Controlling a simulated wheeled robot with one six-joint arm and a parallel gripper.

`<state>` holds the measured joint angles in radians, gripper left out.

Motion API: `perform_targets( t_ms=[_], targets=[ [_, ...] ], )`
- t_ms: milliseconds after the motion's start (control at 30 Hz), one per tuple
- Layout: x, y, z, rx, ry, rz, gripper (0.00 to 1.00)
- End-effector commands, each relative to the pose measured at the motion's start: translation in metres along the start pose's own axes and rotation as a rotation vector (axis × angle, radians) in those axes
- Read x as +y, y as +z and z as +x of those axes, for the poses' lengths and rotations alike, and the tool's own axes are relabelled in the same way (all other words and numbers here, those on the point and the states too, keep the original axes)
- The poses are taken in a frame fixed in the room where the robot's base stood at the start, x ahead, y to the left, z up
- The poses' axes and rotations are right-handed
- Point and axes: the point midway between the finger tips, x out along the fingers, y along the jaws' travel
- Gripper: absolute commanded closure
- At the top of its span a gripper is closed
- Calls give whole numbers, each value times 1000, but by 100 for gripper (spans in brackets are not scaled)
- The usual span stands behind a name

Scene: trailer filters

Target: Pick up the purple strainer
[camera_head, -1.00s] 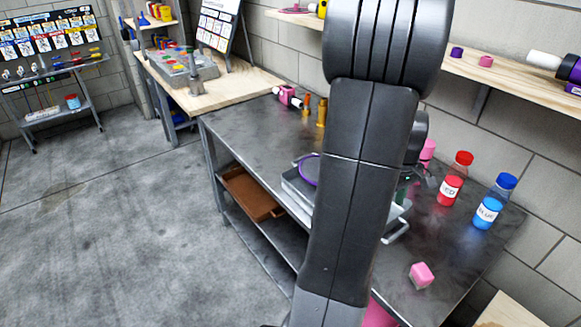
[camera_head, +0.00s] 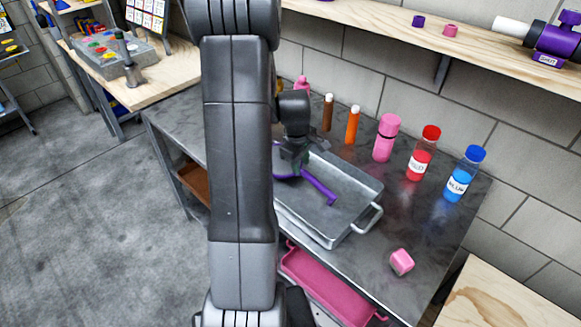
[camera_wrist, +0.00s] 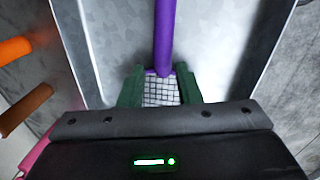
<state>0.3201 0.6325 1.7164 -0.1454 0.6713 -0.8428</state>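The purple strainer (camera_head: 318,187) lies in the grey metal tray (camera_head: 372,192). Its handle points to the right and front; my arm hides part of its round end. My gripper (camera_head: 291,168) is low over the tray at the handle's inner end. In the wrist view, the purple handle (camera_wrist: 163,38) runs away from me, with white mesh near me. The green fingers of my gripper (camera_wrist: 160,78) stand apart on either side of the handle's base and the mesh, with gaps beside the handle. I cannot tell whether they touch the rim.
Behind the tray stand a pink bottle (camera_head: 386,138), a red bottle (camera_head: 422,153), a blue bottle (camera_head: 464,174) and brown and orange tubes. A pink cube (camera_head: 401,262) sits at the front right of the metal table. A pink tray (camera_head: 330,287) is below. A wooden shelf (camera_head: 400,22) runs above.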

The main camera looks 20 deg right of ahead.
Motion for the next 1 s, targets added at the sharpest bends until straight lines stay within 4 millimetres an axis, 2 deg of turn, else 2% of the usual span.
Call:
perform_targets(
  t_ms=[267, 600, 933, 967, 1000],
  targets=[
    [-1, 0, 17, -1, -1, -1, 69],
    [-3, 0, 57, -1, -1, -1, 69],
    [-3, 0, 63, 1, 1, -1, 69],
    [-3, 0, 63, 1, 1, -1, 71],
    [-3, 0, 63, 1, 1, -1, 79]
  ],
)
